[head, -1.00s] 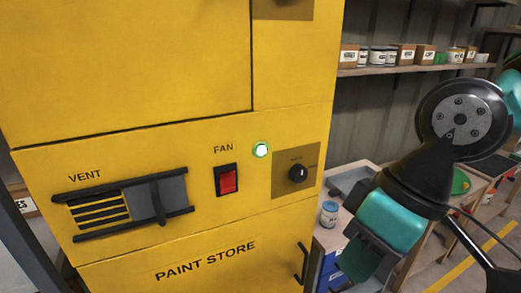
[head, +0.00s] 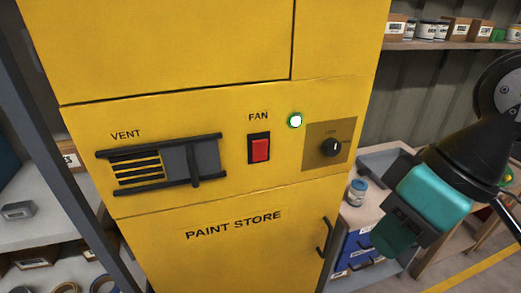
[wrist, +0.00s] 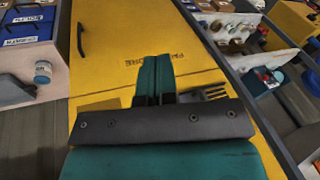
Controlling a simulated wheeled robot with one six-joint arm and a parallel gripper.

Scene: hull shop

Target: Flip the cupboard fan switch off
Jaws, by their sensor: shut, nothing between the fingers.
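The yellow cupboard (head: 255,190) fills the middle of the head view, with the label PAINT STORE on it. Its fan switch (head: 260,149) is a red rocker in a black frame below the word FAN. A small round lamp (head: 295,120) with a green rim glows white to the upper right of the switch. My gripper (head: 392,243) is to the right of the switch and apart from it. In the wrist view my gripper (wrist: 156,60) has its teal fingers together with nothing between them, against the yellow front (wrist: 125,60). The switch cannot be made out there.
A vent slider (head: 163,163) sits left of the switch, and a black knob (head: 331,147) sits right of it. A door handle (head: 324,238) sticks out lower right. A bench (head: 375,195) with a jar (head: 357,190) stands right of the cupboard. Shelving (head: 45,215) stands left.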

